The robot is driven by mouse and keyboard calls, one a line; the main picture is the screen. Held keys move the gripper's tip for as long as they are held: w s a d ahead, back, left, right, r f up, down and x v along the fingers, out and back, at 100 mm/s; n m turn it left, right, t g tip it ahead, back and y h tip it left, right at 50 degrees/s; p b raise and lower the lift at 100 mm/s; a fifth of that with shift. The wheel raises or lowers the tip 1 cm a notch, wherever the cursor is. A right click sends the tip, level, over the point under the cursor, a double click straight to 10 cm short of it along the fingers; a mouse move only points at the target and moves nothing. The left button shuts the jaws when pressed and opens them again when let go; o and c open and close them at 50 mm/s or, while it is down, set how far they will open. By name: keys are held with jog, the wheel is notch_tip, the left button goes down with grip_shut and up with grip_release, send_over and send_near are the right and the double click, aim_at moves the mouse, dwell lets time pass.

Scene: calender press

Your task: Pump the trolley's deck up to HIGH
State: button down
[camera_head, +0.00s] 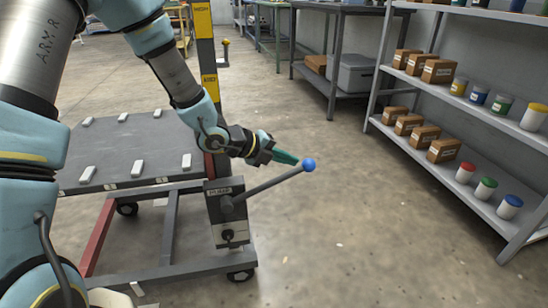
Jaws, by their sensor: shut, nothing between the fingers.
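The trolley's grey deck (150,133) carries several white blocks and sits low on its frame, partly hidden behind my arm. Its upright post (206,50) bears a yellow plate (202,20) at the top and another yellow plate (210,87) lower down. A grey pump box (226,215) stands at the post's foot. A pump lever (268,186) slants up to the right from it and ends in a blue knob (309,165). My gripper (295,161), with green fingers, is shut and empty just left of the knob. I cannot tell whether it touches.
A shelf rack (465,185) with brown boxes and coloured jars stands at the right. A workbench (335,80) with a grey case stands behind. The concrete floor (350,235) between trolley and rack is clear.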

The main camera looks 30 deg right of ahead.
jog(key=shift+x, duration=1.25)
